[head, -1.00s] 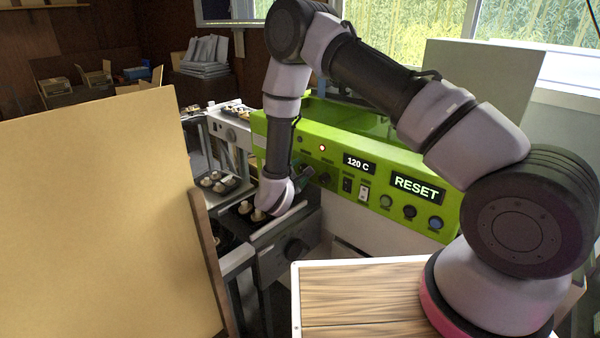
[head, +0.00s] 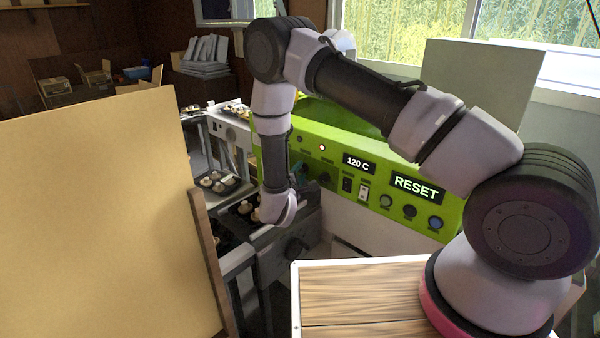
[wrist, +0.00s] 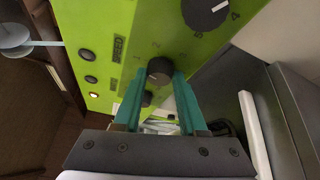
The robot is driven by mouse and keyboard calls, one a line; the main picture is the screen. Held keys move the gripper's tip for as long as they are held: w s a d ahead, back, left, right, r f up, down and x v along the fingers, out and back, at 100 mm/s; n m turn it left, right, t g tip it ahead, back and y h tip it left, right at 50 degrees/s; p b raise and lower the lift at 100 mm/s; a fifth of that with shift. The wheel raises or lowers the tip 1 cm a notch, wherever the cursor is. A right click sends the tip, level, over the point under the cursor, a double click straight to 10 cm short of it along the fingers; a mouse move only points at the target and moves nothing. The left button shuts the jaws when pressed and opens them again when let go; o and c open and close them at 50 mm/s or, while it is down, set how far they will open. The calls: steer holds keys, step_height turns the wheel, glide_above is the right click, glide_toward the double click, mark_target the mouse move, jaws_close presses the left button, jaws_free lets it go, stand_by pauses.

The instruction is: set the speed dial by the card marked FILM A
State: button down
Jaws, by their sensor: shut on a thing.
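The green machine's front panel (head: 335,190) has a dark knob (wrist: 160,70) with small numbers around it in the wrist view. A label reading SPEED (wrist: 118,48) is printed to its left. My gripper (wrist: 159,80) has its teal fingers shut on this knob, one on each side. In the head view my gripper (head: 299,172) is at the panel's left part, mostly hidden by my wrist. The pointer of the held knob is too small to read. No card marked FILM A is readable in either view.
A larger dial (wrist: 207,10) with a white pointer sits beside the held knob, close to it. Displays read 120 C (head: 358,163) and RESET (head: 416,188). Trays of mushrooms (head: 220,182) stand on the conveyor. A large tan board (head: 100,220) fills the left foreground.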

steer(key=m, duration=0.1)
steer(key=m+t, duration=0.1)
steer(key=m, duration=0.1)
steer(key=m+t+h, duration=0.1)
steer(key=m, duration=0.1)
steer(key=shift+a+f, duration=0.1)
steer(key=shift+f, duration=0.2)
steer(key=m+h, duration=0.1)
steer(key=m, duration=0.2)
steer(key=m+t+h, duration=0.1)
steer(key=m, duration=0.1)
steer(key=shift+w+f+m+t+h, duration=0.1)
steer(key=shift+f+m+t+h, duration=0.05)
steer(key=shift+m+t+h, duration=0.2)
steer(key=shift+m, duration=0.35)
steer(key=shift+c, duration=2.3)
jaws_free()
step_height(320, 180, up, 10)
